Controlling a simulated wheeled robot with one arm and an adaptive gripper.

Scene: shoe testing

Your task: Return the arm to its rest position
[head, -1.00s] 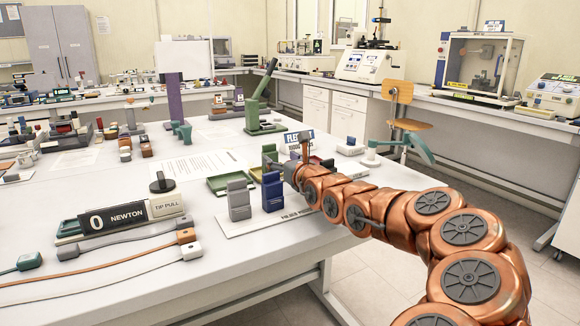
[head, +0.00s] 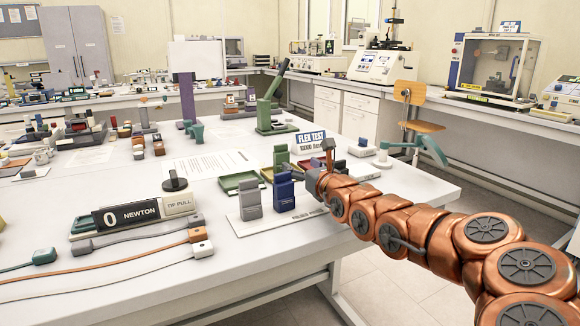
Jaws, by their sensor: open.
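My copper-coloured arm reaches in from the lower right over the front right part of the white table (head: 270,250). My gripper (head: 312,172) is at the arm's far end, beside the upright blocks on the white board. Its fingers are small and partly hidden by the arm's own links. I see nothing held between them. A grey block (head: 251,204) and a dark blue block (head: 283,192) stand upright on the white board (head: 262,230), just left of my gripper.
A FLEX TEST sign (head: 310,141), a green tray (head: 239,182) and a green lever stand (head: 272,108) are behind. A NEWTON display (head: 133,218) with several straps lies at left. A wooden chair (head: 413,105) stands beyond the table. The floor at right is clear.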

